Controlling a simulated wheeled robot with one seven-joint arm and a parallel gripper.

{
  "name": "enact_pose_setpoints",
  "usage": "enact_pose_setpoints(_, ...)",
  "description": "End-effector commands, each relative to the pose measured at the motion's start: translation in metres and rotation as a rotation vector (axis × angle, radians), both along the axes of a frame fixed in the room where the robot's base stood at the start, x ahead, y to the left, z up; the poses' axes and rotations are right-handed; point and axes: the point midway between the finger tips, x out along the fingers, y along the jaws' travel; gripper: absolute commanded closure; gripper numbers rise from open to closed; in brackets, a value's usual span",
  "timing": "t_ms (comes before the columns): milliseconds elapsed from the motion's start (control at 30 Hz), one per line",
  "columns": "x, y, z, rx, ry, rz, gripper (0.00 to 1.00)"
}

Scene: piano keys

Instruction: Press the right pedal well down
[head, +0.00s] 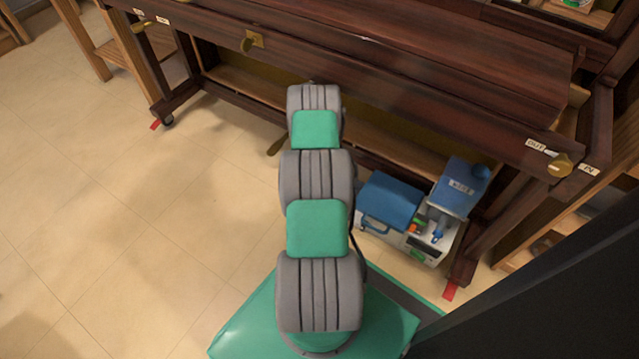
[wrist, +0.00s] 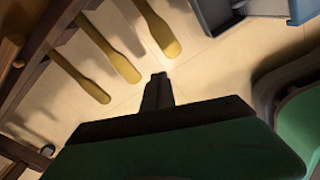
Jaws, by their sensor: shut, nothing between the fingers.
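Three brass pedals stick out from the piano's base in the wrist view. The right pedal (wrist: 160,30) is the one nearest the blue and grey things. The middle pedal (wrist: 112,54) and the left pedal (wrist: 82,77) lie further left. My gripper (wrist: 157,80) is shut and empty. Its tips show just below the right pedal's rounded end in the picture, with a small gap of floor between; I cannot tell the height difference. In the head view my arm hides the gripper and the right pedal; one pedal end (head: 275,147) shows left of the arm.
The dark wooden piano (head: 400,75) spans the back, its body overhanging the pedals. A case with blue parts (head: 390,200) stands on the floor right of my arm, and shows at the wrist view's top (wrist: 215,12). The tiled floor (head: 120,220) at left is clear.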

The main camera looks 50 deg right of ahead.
Motion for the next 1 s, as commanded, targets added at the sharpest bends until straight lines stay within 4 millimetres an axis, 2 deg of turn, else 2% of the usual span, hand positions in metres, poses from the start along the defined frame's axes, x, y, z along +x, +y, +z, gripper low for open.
enact_pose_setpoints(33,-0.012,-0.011,-0.011,0.012,0.000,0.001,1.00)
enact_pose_setpoints(100,-0.024,-0.019,-0.013,0.027,0.003,0.009,1.00)
enact_pose_setpoints(233,-0.034,-0.025,-0.012,0.042,0.004,0.020,1.00)
enact_pose_setpoints(500,-0.035,-0.025,-0.011,0.042,0.005,0.020,1.00)
enact_pose_setpoints(633,-0.035,-0.025,-0.016,0.043,0.006,0.019,1.00)
enact_pose_setpoints(1000,-0.033,-0.020,-0.065,0.043,0.006,0.019,1.00)
